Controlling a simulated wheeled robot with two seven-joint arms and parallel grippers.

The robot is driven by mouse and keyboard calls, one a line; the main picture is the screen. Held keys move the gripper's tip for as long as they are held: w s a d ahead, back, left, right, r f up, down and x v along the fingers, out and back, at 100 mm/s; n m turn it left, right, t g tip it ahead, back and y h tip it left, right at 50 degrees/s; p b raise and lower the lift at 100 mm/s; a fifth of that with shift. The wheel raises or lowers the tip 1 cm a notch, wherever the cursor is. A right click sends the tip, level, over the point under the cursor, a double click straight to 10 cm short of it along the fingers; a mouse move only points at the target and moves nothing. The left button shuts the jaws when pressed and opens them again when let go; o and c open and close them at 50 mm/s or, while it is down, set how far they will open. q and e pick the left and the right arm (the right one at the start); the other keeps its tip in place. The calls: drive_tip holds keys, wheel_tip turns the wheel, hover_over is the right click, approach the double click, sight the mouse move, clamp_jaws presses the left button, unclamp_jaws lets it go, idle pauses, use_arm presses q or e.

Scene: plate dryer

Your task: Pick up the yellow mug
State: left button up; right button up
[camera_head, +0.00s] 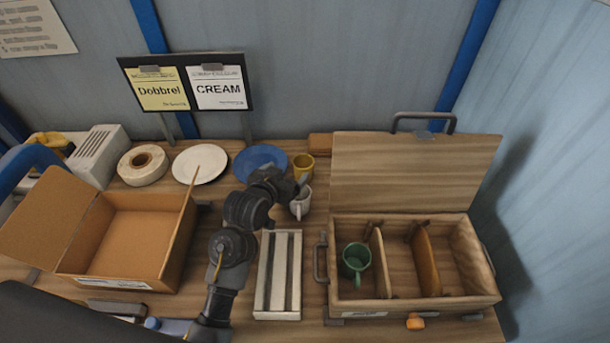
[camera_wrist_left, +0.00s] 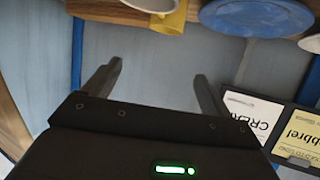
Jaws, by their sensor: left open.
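The yellow mug (camera_head: 304,165) stands at the back of the table, right of the blue plate. It also shows in the left wrist view (camera_wrist_left: 172,20), near the top edge and partly cut off. My left gripper (camera_head: 300,188) is beside the mug's near side, between it and the white mug (camera_head: 300,205). In the left wrist view the two fingers (camera_wrist_left: 158,72) are apart with nothing between them. The yellow mug is beyond the fingertips, not between them. My right gripper is not in view.
A blue plate (camera_head: 260,160) and a white plate (camera_head: 199,163) lie left of the mug. A slatted wooden rack (camera_head: 279,275) lies in front. An open wooden box (camera_head: 365,308) holds a green mug (camera_head: 356,259). A cardboard box (camera_head: 130,238) stands left. A sign board (camera_head: 188,82) stands behind.

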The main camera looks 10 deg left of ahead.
sight(299, 171)
use_arm(q)
drive_tip(key=w+f+b, duration=0.1)
drive_tip(key=w+f, duration=0.4)
drive_tip(key=shift+w+d+f, duration=0.3)
drive_tip(key=shift+d+f, duration=0.05)
drive_tip(key=shift+d, duration=0.05)
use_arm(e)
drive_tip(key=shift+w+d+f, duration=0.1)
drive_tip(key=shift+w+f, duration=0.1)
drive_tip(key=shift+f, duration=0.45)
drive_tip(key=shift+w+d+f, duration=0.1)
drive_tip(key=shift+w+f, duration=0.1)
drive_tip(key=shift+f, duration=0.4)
use_arm(q)
drive_tip(key=p+x, duration=0.1)
drive_tip(key=x, duration=0.3)
drive_tip(key=shift+w+a+r, duration=0.1)
drive_tip(key=shift+w+a, duration=0.05)
drive_tip(key=shift+w+f, duration=0.2)
drive_tip(key=shift+w, duration=0.2)
drive_tip(key=c, duration=1.6)
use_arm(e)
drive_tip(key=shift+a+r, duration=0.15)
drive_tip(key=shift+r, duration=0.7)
